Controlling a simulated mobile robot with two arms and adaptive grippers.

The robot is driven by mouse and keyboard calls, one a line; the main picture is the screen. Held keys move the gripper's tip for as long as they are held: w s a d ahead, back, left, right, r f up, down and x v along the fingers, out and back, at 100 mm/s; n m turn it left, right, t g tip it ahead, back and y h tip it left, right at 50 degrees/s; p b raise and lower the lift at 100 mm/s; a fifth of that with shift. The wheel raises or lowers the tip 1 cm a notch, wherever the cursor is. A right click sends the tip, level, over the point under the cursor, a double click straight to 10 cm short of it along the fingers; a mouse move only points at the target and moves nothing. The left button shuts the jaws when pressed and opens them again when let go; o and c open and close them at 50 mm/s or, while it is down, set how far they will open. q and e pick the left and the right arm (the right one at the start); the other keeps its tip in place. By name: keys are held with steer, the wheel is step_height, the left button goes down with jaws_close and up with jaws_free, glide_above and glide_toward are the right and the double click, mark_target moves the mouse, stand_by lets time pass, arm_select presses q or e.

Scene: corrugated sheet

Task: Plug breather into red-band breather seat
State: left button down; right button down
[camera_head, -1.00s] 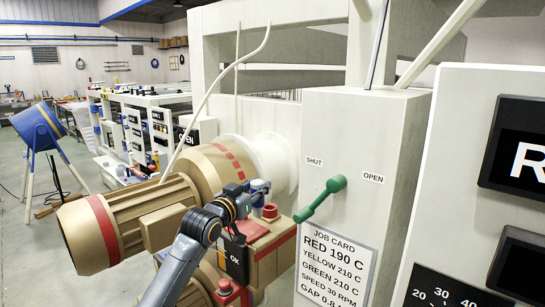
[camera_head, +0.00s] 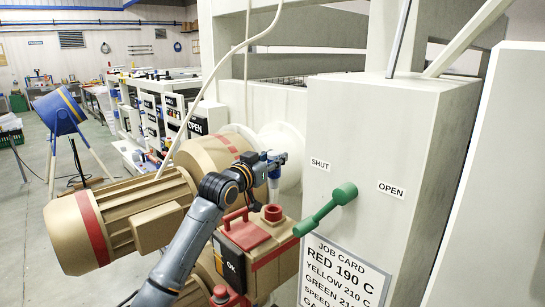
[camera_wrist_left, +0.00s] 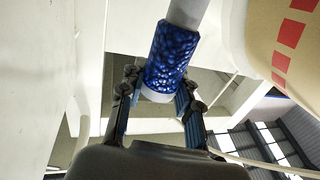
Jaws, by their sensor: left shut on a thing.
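My left gripper (camera_head: 270,160) is shut on the breather, a blue mottled cylinder with pale ends. In the left wrist view the breather (camera_wrist_left: 170,52) stands between the two fingers (camera_wrist_left: 156,98). In the head view the pale lower part of the breather (camera_head: 274,190) hangs roughly upright just above the red collar of the breather seat (camera_head: 272,212). That seat is on top of a tan gearbox with a red band (camera_head: 272,256). Whether the breather's tip touches the collar cannot be told. My right gripper is not in view.
A green lever (camera_head: 325,209) sticks out from the white cabinet (camera_head: 385,140) just right of the seat. A red-handled cover (camera_head: 245,236) lies left of the seat. A large tan motor (camera_head: 135,215) stands behind my left arm. A job card (camera_head: 340,270) hangs below the lever.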

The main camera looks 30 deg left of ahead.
mark_target(271, 177)
arm_select(q)
steer(key=shift+w+f+b, duration=0.1)
steer(key=shift+f+b, duration=0.25)
steer(key=shift+f, duration=0.05)
steer(key=shift+s+f+b, duration=0.5)
steer(key=shift+f+b, duration=0.2)
steer(key=shift+f, duration=0.6)
steer(key=shift+w+f+b, duration=0.25)
steer(key=shift+f+b, duration=0.45)
steer(key=shift+f, duration=0.4)
steer(key=shift+s+r, duration=0.1)
steer(key=shift+s, duration=0.05)
steer(key=shift+p, duration=0.7)
